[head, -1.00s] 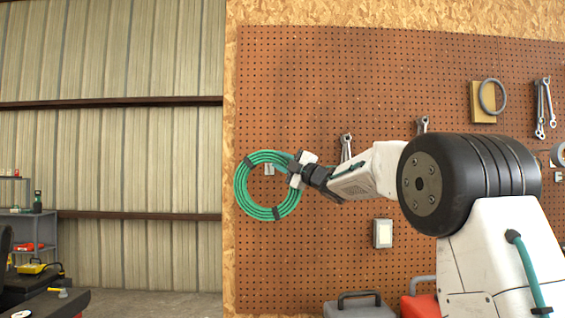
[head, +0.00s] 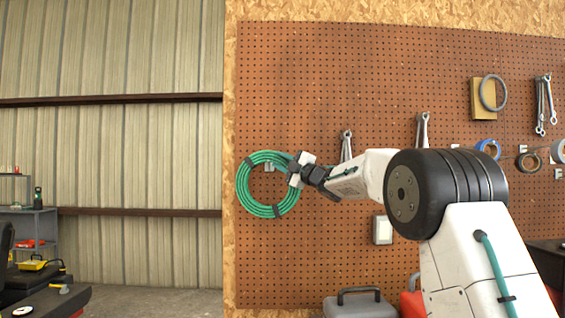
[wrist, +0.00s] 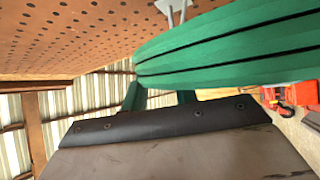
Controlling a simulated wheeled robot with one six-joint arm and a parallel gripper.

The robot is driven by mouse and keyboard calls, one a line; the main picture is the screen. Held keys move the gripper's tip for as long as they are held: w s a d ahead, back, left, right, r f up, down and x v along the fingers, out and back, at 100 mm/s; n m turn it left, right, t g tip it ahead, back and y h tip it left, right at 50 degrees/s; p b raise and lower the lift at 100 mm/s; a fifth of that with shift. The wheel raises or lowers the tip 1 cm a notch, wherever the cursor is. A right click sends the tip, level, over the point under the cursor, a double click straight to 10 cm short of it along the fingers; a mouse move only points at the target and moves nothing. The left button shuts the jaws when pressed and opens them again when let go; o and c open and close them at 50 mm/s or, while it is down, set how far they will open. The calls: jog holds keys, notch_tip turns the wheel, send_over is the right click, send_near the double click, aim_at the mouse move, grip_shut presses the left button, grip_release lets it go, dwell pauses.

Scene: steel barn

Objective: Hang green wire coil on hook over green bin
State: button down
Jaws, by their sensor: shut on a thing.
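A green wire coil (head: 246,194) with dark ties is held upright in front of the left part of the pegboard. My gripper (head: 294,171) is shut on the coil's right side. The coil's green strands (wrist: 230,45) fill the upper part of the wrist view. A small grey hook (head: 269,167) shows through the coil's opening, near its top inner edge. A pale hook (wrist: 174,12) also shows above the strands in the wrist view. I cannot tell whether the coil is around the hook or in front of it. No green bin is in view.
The pegboard (head: 310,80) carries wrenches (head: 423,130), a grey ring (head: 482,94) on a yellowish block and several tape rolls to the right. A grey toolbox (head: 358,306) and a red one (head: 410,304) stand below. A shelf (head: 42,232) and open floor lie left.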

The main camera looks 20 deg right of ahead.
dwell(0.4)
jog(key=c, duration=1)
grip_release()
jog(key=s+d+f+m+g+h, duration=0.2)
jog(key=s+f+m+h, duration=0.3)
jog(key=s, duration=0.3)
jog(key=s+d+f+m+g+h, duration=0.1)
jog(key=s+f+m+h, duration=0.2)
jog(key=s+m+h, duration=0.45)
jog(key=s+d+f+m+g+h, duration=0.2)
jog(key=s+f+m, duration=0.25)
jog(key=s, duration=0.55)
jog(key=s+a+f+m+g+y, duration=0.1)
jog(key=s+a+f+g, duration=0.2)
jog(key=s+f, duration=0.4)
jog(key=s+a+f+m+g+y, duration=0.1)
jog(key=s+f+g, duration=0.4)
jog(key=s, duration=1.1)
jog(key=s+a+f+m+g+y, duration=0.1)
jog(key=s+a+f+m+g, duration=0.2)
jog(key=s+f, duration=0.7)
jog(key=shift+s+a+g, duration=0.35)
jog(key=shift+s+a, duration=0.1)
jog(key=shift+s, duration=0.2)
jog(key=shift+s+a+g, duration=0.35)
jog(key=shift+s+a, duration=0.1)
jog(key=shift+s, duration=0.2)
